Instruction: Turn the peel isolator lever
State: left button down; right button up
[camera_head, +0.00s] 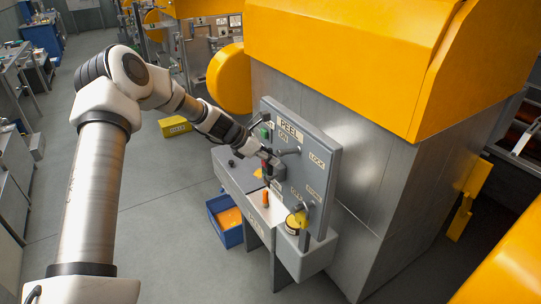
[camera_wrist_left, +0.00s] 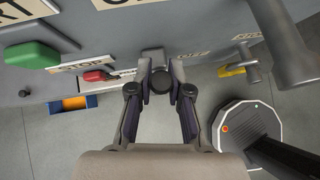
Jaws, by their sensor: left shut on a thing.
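The grey control panel (camera_head: 318,165) with a PEEL plate (camera_head: 290,130) stands on the side of the machine. It carries handles, a green button and small labels, including ON and LOCK. My left gripper (camera_head: 268,163) is at the panel's left part, in front of its face. In the left wrist view my left gripper (camera_wrist_left: 160,78) is shut on a dark round-ended lever knob (camera_wrist_left: 160,81) between its fingertips. An OFF label (camera_wrist_left: 195,54) shows just right of the fingers there. Most of the lever behind the knob is hidden. My right gripper is in neither view.
A grey bar (camera_wrist_left: 281,45) juts out at right. A blue crate (camera_head: 233,237) stands on the floor below the panel. Floor left of it is clear.

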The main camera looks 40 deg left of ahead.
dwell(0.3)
pick_arm(q)
jog(key=c, duration=1.2)
grip_release()
jog(key=shift+o, duration=0.6)
jog(key=shift+a, duration=0.15)
jog(key=v, duration=1.2)
jog(key=shift+a+f, duration=0.1)
